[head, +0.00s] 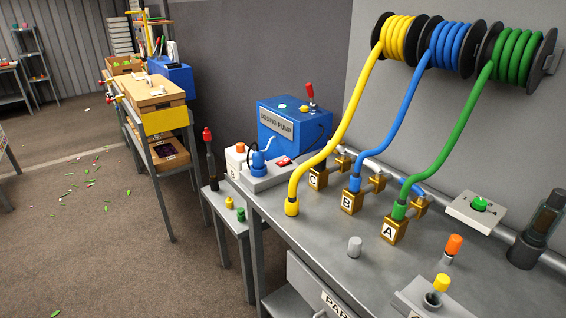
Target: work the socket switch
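The socket switch (284,162) is a small red rocker. It sits on a pale grey socket block (262,181) at the far left end of the grey bench. A blue plug (258,163) stands in the block, left of the switch. I cannot tell which way the rocker is tipped. Behind the block is a blue box labelled DOSING PUMP (287,125), with a green button and a red-tipped lever on top. Neither of my grippers is in the head view.
A white bottle with an orange cap (237,158) stands beside the socket block. Yellow, blue and green hoses (333,139) hang from wall reels to the bench (318,236), near brass blocks marked C, B and A. The brown floor (110,240) to the left is mostly open.

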